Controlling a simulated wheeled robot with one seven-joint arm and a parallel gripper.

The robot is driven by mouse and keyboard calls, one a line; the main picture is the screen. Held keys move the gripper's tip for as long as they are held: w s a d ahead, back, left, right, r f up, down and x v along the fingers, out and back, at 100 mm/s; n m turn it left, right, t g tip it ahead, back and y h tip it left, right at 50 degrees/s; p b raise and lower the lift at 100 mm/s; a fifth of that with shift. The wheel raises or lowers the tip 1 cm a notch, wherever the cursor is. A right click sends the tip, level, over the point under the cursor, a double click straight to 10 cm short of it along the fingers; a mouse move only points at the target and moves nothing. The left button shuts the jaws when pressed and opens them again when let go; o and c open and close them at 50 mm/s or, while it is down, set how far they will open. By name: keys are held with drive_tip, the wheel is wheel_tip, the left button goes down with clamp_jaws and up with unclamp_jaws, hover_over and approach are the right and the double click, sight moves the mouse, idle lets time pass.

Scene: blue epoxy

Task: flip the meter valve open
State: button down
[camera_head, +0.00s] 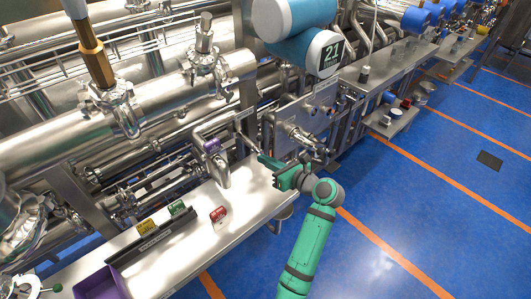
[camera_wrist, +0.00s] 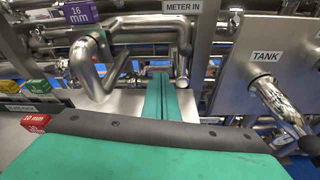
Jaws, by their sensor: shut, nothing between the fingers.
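A white "METER IN" label (camera_wrist: 181,7) is at the top of the wrist view. A pipe (camera_wrist: 182,60) below it comes down to an open-looking round end, just right of my fingers. I cannot make out a separate valve handle there or tell whether the valve is open. My gripper (camera_wrist: 161,95) has its green fingers together with nothing between them. In the head view my gripper (camera_head: 262,158) points left at the right end of the steel bench, near the pipework. Whether the fingertips touch anything is unclear.
A panel (camera_wrist: 262,88) labelled "TANK" with a pipe stub (camera_wrist: 278,105) stands close on the right. A bent pipe (camera_head: 217,168) with a purple 16 mm block (camera_head: 211,145) stands to the left.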

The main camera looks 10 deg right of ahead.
drive_tip(key=s+d, duration=0.5)
drive_tip(key=shift+s+r, duration=0.2)
drive_tip(key=shift+s, duration=0.2)
drive_tip(key=shift+w+a, duration=0.1)
drive_tip(key=shift+w, duration=0.05)
